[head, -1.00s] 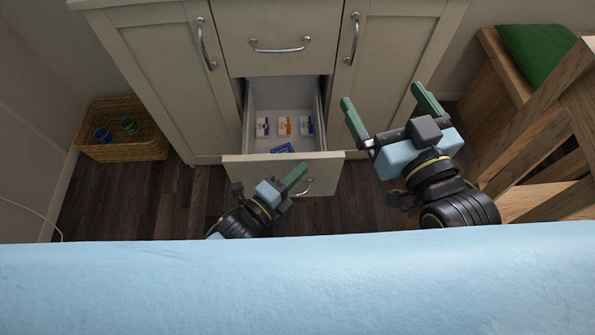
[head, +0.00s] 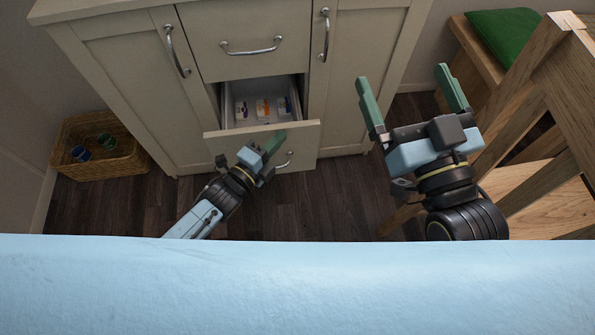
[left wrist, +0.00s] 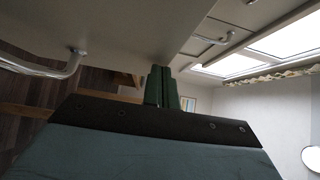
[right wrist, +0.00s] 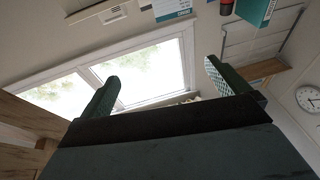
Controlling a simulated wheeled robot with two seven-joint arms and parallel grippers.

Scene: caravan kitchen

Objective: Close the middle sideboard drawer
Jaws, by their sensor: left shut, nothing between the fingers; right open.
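The middle sideboard drawer (head: 230,143) is partly open below a shut upper drawer (head: 250,40). Small boxes (head: 263,108) lie inside it. Its front has a metal handle (head: 284,161), which my left gripper partly hides. My left gripper (head: 274,143) is shut and empty, with its fingertips at the drawer front; in the head view I cannot tell whether they touch. In the left wrist view the shut green fingers (left wrist: 161,88) are close to a pale panel with a handle (left wrist: 75,62). My right gripper (head: 413,92) is open and empty, to the right of the drawer.
A wicker basket (head: 98,165) with cups stands on the floor at the left. A wooden chair (head: 535,110) and a bench with a green cushion (head: 505,38) are at the right. Dark floor (head: 320,205) is clear before the sideboard.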

